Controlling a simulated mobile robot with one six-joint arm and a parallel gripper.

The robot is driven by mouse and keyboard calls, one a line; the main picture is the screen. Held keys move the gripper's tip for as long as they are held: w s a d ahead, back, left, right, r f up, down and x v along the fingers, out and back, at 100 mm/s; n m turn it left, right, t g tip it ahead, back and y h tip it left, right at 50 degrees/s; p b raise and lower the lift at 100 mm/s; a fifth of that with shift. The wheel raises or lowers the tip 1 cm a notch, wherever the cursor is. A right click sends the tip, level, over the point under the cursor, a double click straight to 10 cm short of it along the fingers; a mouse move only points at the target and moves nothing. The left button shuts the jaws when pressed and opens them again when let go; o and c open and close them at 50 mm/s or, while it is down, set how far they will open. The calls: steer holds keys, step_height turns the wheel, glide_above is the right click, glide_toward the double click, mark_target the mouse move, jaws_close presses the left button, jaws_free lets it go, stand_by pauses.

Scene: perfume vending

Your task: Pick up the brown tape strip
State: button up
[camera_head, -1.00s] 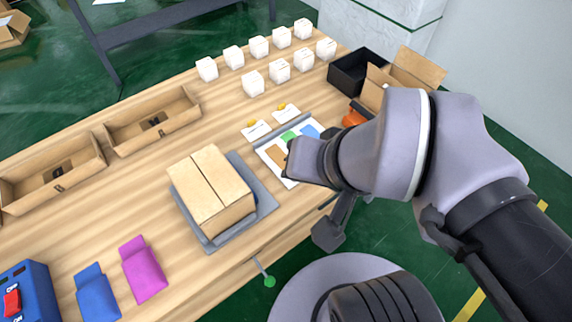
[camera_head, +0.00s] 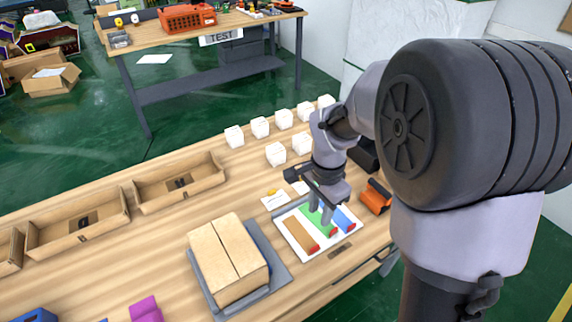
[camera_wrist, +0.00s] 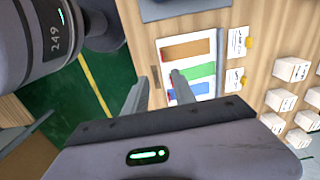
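The brown tape strip (camera_head: 302,235) lies on a white board (camera_head: 293,241), left of a green strip (camera_head: 318,220) and a blue strip (camera_head: 342,218); each has a red end. In the wrist view the brown strip (camera_wrist: 186,49) lies on the board beyond my fingertips, beside the green strip (camera_wrist: 196,72). My gripper (camera_head: 325,212) points down over the board, above the green strip and to the right of the brown one. In the wrist view my gripper (camera_wrist: 158,82) has its two fingers apart, with nothing between them.
A closed cardboard box (camera_head: 228,258) on a grey plate (camera_head: 281,277) stands left of the board. An orange tool (camera_head: 375,196) lies right of it. Several white boxes (camera_head: 275,154) stand behind. Open cardboard trays (camera_head: 181,183) line the back left edge.

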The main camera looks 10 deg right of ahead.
steer(key=b, duration=0.5)
glide_above(315, 247)
steer(key=f, duration=1.3)
steer(key=shift+s+a+f, duration=0.15)
steer(key=shift+s, duration=0.2)
steer(key=f+b, duration=0.2)
steer(key=f, duration=0.1)
steer(key=w+f+b, duration=0.1)
steer(key=f, duration=0.1)
steer(key=shift+d+f, duration=0.1)
steer(key=shift+d, duration=0.1)
steer(key=shift+s, duration=0.1)
jaws_close()
